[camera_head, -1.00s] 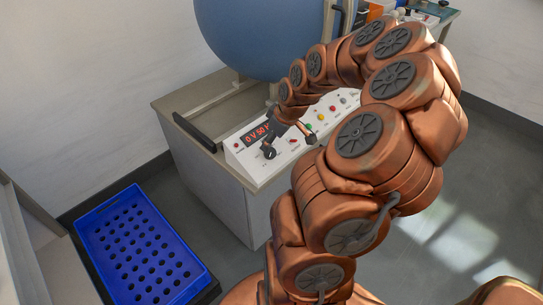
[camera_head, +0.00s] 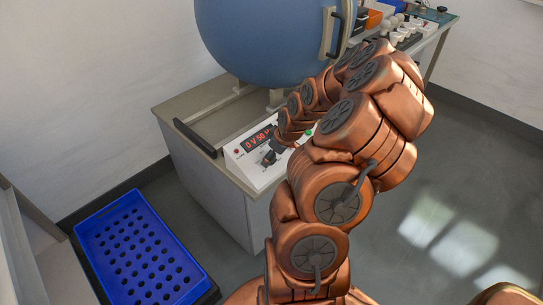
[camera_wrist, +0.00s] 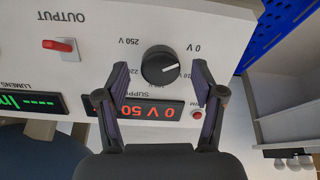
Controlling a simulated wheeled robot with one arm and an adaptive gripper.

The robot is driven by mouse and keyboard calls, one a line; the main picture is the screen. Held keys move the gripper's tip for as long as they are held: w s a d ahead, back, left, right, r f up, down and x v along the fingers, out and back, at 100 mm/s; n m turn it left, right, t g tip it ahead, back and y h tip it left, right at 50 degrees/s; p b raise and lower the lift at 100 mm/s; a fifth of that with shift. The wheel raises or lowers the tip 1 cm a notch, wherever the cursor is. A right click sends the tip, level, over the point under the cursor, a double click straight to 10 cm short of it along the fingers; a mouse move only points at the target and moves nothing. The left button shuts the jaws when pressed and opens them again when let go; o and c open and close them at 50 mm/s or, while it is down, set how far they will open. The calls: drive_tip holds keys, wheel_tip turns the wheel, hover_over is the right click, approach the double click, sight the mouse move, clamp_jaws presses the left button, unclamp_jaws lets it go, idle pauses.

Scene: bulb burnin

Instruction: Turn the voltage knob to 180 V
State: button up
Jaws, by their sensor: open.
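The voltage knob (camera_wrist: 160,65) is a round black dial on the white sloping panel (camera_wrist: 110,25). In the wrist view its white mark points right, towards the 0 V label. The red supply display (camera_wrist: 150,112) sits beside it; in the head view the display (camera_head: 256,138) reads 0 V 50. My gripper (camera_wrist: 155,68) is open, with one dark finger on each side of the knob and gaps showing between them. In the head view my gripper (camera_head: 272,152) is over the panel's left part and hides most of the knob.
A red output switch (camera_wrist: 59,45) and a green lumens display (camera_wrist: 30,102) are on the same panel. A large blue sphere (camera_head: 265,35) stands behind it. A black handle (camera_head: 195,138) is on the bench's left edge. A blue perforated tray (camera_head: 140,250) lies at lower left.

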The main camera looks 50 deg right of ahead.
drive_tip(key=shift+w+f, duration=0.2)
drive_tip(key=shift+f, duration=0.25)
